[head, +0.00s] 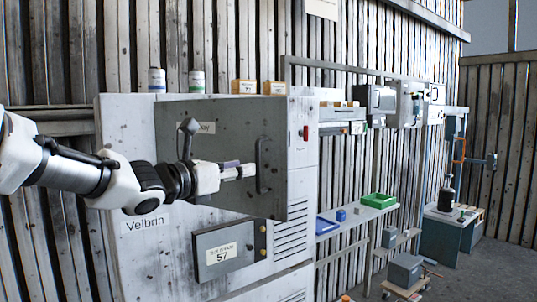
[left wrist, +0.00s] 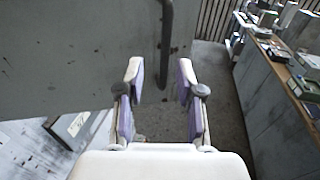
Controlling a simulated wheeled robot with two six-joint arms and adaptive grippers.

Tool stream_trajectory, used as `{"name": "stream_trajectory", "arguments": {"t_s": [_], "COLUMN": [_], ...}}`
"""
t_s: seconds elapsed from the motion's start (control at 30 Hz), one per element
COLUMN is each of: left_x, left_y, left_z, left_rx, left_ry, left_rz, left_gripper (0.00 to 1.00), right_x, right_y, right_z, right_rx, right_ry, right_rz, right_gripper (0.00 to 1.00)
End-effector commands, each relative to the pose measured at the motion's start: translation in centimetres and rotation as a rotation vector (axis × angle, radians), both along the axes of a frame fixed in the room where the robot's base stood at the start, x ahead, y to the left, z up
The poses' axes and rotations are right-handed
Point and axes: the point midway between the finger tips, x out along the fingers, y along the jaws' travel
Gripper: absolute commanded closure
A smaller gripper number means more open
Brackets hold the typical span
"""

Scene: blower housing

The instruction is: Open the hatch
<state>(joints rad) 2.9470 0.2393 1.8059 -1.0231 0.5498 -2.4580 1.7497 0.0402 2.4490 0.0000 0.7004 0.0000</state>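The hatch (head: 225,195) is a grey panel on the front of the pale cabinet marked Velbrin (head: 125,185). It appears swung partly out, its right side away from the cabinet face. A dark upright bar handle (head: 263,165) sits near its right edge; in the left wrist view the handle (left wrist: 167,40) runs down from the top edge. My left gripper (head: 240,171) is in front of the hatch, just left of the handle. In the left wrist view its fingers (left wrist: 161,82) are apart, with the handle's lower end between or just beyond the tips; contact cannot be told. My right gripper is not in view.
A small panel marked 57 (head: 222,255) lies below the hatch. Cans and boxes (head: 245,87) stand on the cabinet. Floor shows clear at far right.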

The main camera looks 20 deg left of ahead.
Motion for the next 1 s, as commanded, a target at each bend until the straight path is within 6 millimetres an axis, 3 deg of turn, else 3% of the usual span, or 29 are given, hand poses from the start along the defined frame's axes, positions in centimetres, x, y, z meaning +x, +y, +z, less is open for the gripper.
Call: {"name": "stream_trajectory", "arguments": {"t_s": [0.17,0.37,0.43,0.53,0.7,0.93,0.97,1.0], "left_x": [0.5,2.2,3.6,5.4,6.9,7.0,7.0,7.0], "left_y": [-0.2,-1.1,-1.7,-2.5,-3.3,-3.3,-3.3,-3.3], "left_z": [-0.3,-0.9,0.7,0.7,0.4,0.3,0.2,0.2], "left_rx": [0.001,0.003,0.001,0.0,-0.002,-0.003,-0.003,-0.003], "left_ry": [-0.008,-0.009,-0.003,-0.002,-0.005,-0.005,-0.005,-0.005], "left_rz": [-0.002,0.0,0.001,0.001,0.0,0.001,0.001,0.001], "left_gripper": [0.64,0.64,0.64,0.64,0.64,0.64,0.71,0.85], "right_x": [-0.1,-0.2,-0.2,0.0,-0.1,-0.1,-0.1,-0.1], "right_y": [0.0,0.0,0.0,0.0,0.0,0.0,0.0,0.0], "right_z": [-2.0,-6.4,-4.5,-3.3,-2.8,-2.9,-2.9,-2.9], "right_rx": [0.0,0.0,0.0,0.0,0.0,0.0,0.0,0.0], "right_ry": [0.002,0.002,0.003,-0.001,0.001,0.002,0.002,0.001], "right_rz": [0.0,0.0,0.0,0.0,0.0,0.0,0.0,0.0], "right_gripper": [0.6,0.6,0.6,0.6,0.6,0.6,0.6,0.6]}}
